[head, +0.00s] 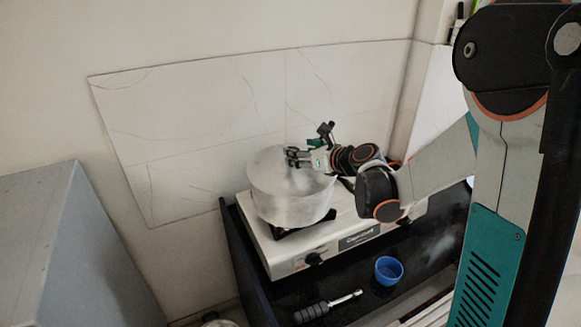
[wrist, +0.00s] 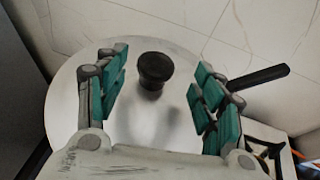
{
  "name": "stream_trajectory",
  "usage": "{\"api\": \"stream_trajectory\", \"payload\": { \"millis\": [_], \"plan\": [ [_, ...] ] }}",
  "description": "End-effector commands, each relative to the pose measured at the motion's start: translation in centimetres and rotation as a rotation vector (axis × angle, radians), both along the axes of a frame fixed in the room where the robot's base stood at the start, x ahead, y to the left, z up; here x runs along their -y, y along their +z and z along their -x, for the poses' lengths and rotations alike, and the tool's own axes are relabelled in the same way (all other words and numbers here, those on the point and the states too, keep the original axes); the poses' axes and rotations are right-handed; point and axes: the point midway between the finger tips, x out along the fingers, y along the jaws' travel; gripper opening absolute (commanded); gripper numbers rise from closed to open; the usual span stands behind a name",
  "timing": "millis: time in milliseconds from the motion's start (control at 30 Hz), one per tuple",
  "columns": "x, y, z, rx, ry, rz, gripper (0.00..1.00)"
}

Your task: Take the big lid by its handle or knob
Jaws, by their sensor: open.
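The big lid (wrist: 150,118) is a round metal disc on a large metal pot (head: 290,205), which stands on the left part of a stove. Its black knob (wrist: 155,68) stands up near the middle of the lid in the wrist view. My gripper (wrist: 158,70) is open, with its green-padded fingers on either side of the knob. Clear gaps show between the knob and both finger pads. In the head view my gripper (head: 292,157) is over the pot's top and hides the knob.
The silver stove (head: 290,262) stands on a black counter against a tiled wall. A blue cup (head: 389,270) and a black-handled tool (head: 312,312) lie in front of it. A black handle (wrist: 258,77) sticks out at the right. A grey cabinet (head: 75,250) is at the left.

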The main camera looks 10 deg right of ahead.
Motion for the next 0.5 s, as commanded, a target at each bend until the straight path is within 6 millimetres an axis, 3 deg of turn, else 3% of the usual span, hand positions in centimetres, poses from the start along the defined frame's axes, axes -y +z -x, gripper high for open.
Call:
{"api": "stream_trajectory", "payload": {
  "millis": [300, 500],
  "plan": [
    [-1.9, -1.4, -3.5, 0.001, 0.002, 0.001, 0.62],
    [-1.9, -1.4, -3.6, 0.0, 0.0, 0.001, 0.62]
  ]
}}
